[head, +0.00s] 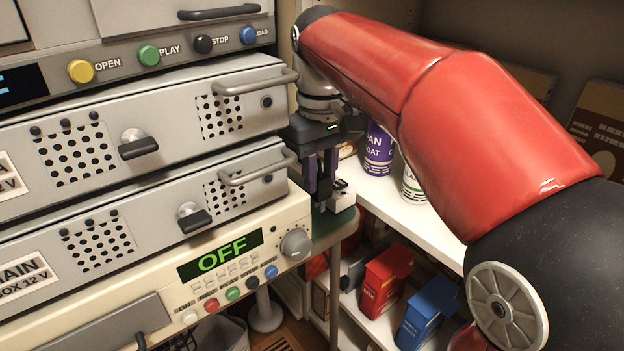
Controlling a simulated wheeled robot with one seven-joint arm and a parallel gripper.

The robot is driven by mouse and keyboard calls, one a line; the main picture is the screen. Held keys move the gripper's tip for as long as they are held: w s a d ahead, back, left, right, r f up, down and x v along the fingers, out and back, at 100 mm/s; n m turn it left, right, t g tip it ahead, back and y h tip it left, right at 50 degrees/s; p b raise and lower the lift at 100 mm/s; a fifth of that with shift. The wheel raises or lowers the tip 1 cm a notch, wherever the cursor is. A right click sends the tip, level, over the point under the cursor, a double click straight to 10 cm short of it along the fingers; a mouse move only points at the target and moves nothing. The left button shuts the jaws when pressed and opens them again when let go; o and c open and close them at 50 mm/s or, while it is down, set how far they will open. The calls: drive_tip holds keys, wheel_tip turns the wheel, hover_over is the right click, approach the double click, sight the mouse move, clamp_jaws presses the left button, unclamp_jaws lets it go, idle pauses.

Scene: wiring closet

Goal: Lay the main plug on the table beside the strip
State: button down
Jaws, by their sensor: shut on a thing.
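My gripper (322,184) points down over a small green-topped table (328,229), just right of the stacked equipment. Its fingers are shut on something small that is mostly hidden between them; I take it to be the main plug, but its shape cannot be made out. A small white block with dark marks (343,196), possibly the end of the strip, sits on the table right beside the fingers. Whether the held thing touches the table or the white block cannot be told. The rest of the strip is hidden.
Stacked grey units with protruding handles (256,82) stand close on the left, above a cream unit reading OFF (220,254). White shelves (404,212) on the right hold a purple can (378,150), a red box (383,282) and a blue box (427,312). The table's visible top is small.

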drive_tip(key=shift+w+a+f, duration=0.2)
drive_tip(key=shift+w+f, duration=0.05)
drive_tip(key=shift+f, duration=0.35)
drive_tip(key=shift+w+a+f, duration=0.2)
drive_tip(key=shift+f, duration=0.35)
drive_tip(key=shift+w+a+f, duration=0.2)
drive_tip(key=shift+w+f, duration=0.05)
drive_tip(key=shift+f, duration=0.35)
drive_tip(key=shift+f+b, duration=0.15)
drive_tip(key=shift+b, duration=0.2)
drive_tip(key=c, duration=1.1)
unclamp_jaws()
drive_tip(key=shift+c, duration=0.2)
